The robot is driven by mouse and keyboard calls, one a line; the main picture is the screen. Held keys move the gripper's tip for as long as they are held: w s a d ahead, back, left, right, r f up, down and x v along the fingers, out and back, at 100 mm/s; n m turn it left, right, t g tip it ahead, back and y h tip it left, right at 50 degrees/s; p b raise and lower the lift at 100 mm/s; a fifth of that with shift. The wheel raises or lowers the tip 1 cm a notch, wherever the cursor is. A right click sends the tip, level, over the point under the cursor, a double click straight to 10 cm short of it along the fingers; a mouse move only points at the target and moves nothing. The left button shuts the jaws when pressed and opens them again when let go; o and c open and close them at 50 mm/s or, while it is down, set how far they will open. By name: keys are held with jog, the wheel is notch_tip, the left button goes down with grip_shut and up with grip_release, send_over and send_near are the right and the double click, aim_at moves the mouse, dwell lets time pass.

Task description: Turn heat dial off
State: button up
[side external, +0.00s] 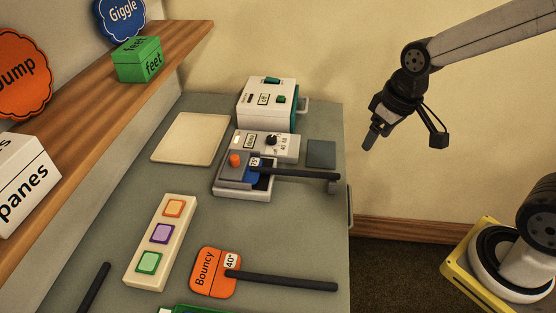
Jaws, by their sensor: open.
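The heat dial looks to be the small black knob (271,140) on a white-topped control unit (290,148) at the middle of the grey bench. Its pointer setting is too small to read. A small display sits left of the knob on the same unit. In front of the knob, a tray-like part of the unit holds a blue piece (252,174) with a long black handle (300,175) reaching right. My gripper (368,141) is open and empty in the air to the right of the bench, apart from the dial.
A white and green box (267,101) stands behind the unit. A cream board (190,138), a tray of coloured squares (161,240) and an orange "Bouncy" paddle (214,272) lie on the bench (190,190). A wooden shelf (110,110) with signs and blocks overhangs the left.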

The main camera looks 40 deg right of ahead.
jog(key=w+f+n+y, duration=0.2)
jog(key=w+n, duration=0.3)
jog(key=w, duration=0.9)
jog(key=n+y, duration=0.2)
jog(key=n, duration=0.3)
send_near(272, 137)
jog(key=shift+w+a+f+n, duration=0.25)
jog(key=shift+a+f+n, duration=0.05)
jog(key=shift+f+n, duration=0.25)
jog(key=shift+x, duration=3.85)
jog(key=shift+s+d, duration=0.1)
grip_shut()
